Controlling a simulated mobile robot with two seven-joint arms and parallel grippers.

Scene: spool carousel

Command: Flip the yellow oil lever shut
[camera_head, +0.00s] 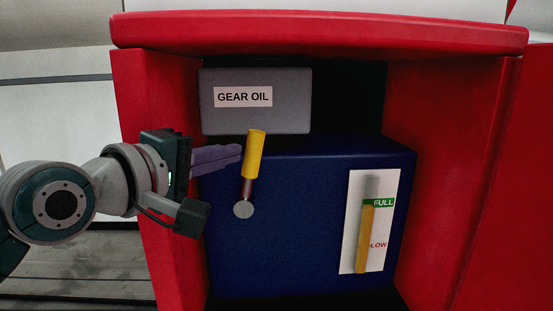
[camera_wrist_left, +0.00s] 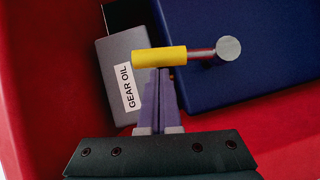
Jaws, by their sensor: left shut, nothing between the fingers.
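The yellow oil lever (camera_head: 254,155) stands nearly upright on the front of the blue tank, leaning slightly right at its top. Its metal shaft runs down to a round grey pivot (camera_head: 243,209). My left gripper (camera_head: 239,154) is shut and empty, with its purple fingers pointing right, their tips just left of the yellow handle. In the left wrist view the yellow handle (camera_wrist_left: 159,57) lies across just beyond the fingertips (camera_wrist_left: 158,71). Whether they touch it I cannot tell. My right gripper is not in view.
The blue tank (camera_head: 300,240) sits inside a red cabinet (camera_head: 150,170) with walls on both sides. A grey box labelled GEAR OIL (camera_head: 290,105) is above the lever. A level gauge (camera_head: 367,220) marked FULL and LOW is at the right.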

